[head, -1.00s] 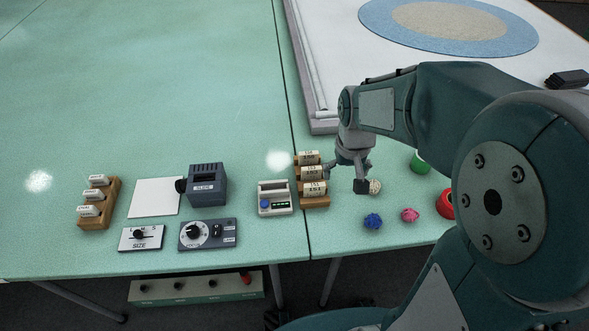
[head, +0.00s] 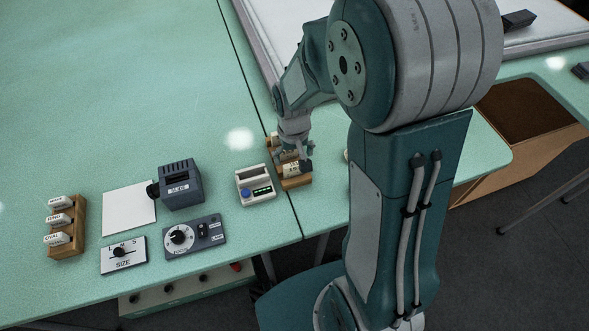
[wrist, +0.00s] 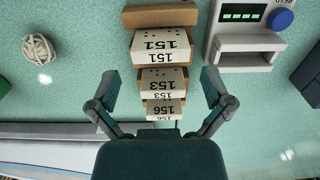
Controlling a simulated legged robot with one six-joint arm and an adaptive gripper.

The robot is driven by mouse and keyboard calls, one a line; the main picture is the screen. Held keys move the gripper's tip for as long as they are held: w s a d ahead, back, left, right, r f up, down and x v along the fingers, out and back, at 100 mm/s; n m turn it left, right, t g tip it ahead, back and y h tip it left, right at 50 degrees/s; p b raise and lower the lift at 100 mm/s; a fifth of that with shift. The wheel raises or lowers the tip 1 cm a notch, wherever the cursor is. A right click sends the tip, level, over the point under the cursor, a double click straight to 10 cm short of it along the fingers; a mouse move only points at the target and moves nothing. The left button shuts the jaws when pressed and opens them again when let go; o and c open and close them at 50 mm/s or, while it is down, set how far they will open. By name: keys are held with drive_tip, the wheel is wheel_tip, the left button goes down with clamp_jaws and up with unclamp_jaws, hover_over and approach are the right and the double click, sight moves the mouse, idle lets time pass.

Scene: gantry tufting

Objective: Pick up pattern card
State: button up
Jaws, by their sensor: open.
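A wooden rack (head: 297,183) near the table seam holds cream blocks with printed numbers. In the wrist view they read 151 (wrist: 163,45), 153 (wrist: 162,86) and 156 (wrist: 163,110). A second wooden rack (head: 78,238) at the far left holds three white labelled cards (head: 60,221), two reading RING and OVAL. I cannot tell from the pictures which piece is the pattern card. My gripper (wrist: 158,90) is open and empty above the numbered rack, its fingers on either side of the 153 block in the picture. In the head view my gripper (head: 293,153) partly hides the rack.
A grey device with a display and blue button (head: 246,193) stands beside the numbered rack. A dark slide projector (head: 181,187), white sheet (head: 128,210), size panel (head: 123,256) and knob panel (head: 196,236) lie left. A beige yarn ball (wrist: 38,49) is near. The table's upper left is clear.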

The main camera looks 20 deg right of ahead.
sight(293, 164)
drive_tip(key=f, duration=0.4)
drive_tip(key=shift+s+a, duration=0.3)
drive_tip(key=shift+a, duration=0.05)
drive_tip(key=shift+d+f, duration=0.2)
drive_tip(key=shift+f, duration=0.15)
drive_tip(key=shift+w+d, duration=0.1)
drive_tip(key=shift+d, duration=0.25)
drive_tip(key=shift+a, duration=0.2)
drive_tip(key=c, duration=0.9)
drive_tip(key=shift+o, duration=0.2)
drive_tip(key=shift+a, duration=0.2)
drive_tip(key=shift+d, duration=0.1)
